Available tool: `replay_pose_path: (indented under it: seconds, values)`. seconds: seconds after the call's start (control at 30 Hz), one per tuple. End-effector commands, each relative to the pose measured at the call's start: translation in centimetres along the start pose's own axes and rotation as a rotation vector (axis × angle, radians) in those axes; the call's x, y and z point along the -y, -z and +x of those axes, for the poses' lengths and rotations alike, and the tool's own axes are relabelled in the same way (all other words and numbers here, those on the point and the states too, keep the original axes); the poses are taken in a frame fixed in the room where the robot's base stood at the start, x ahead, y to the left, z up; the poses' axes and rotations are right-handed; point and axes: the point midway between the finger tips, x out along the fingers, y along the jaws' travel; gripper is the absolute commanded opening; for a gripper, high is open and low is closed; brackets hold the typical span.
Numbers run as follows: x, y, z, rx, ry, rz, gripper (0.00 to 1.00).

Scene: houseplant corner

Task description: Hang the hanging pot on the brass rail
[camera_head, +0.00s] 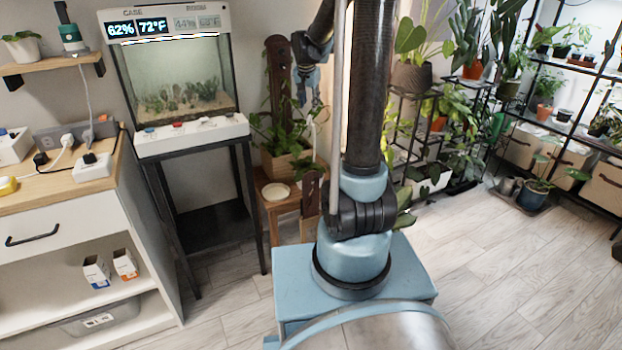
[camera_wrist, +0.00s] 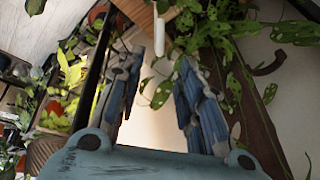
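My gripper (camera_wrist: 160,65) is open in the wrist view, its two blue-and-black fingers well apart with nothing held between them. In the head view my gripper (camera_head: 308,92) points down beside a dark wooden post, above a leafy plant. A thin white upright piece (camera_wrist: 162,32) shows just beyond the fingertips in the wrist view; I cannot tell whether it belongs to the hanging pot. No hanging pot can be made out clearly, and I see no brass rail. My arm hides part of the middle of the head view.
A wooden planter box (camera_head: 287,163) holds the climbing plant and post. A pale saucer (camera_head: 277,191) sits on a wooden stool nearby. A lit terrarium (camera_head: 178,75) on a black stand is to the left. Plant shelves fill the right. The floor (camera_head: 480,270) at right is clear.

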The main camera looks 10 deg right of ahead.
Motion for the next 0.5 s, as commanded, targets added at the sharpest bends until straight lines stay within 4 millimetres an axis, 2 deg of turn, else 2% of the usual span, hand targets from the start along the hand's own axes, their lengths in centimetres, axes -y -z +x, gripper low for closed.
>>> replay_pose_path:
  seconds: [0.3, 0.5]
  values:
    - [0.1, -0.1, 4.6, 0.000, 0.001, -0.002, 0.34]
    - [0.1, -0.1, 6.6, 0.000, 0.001, -0.002, 0.34]
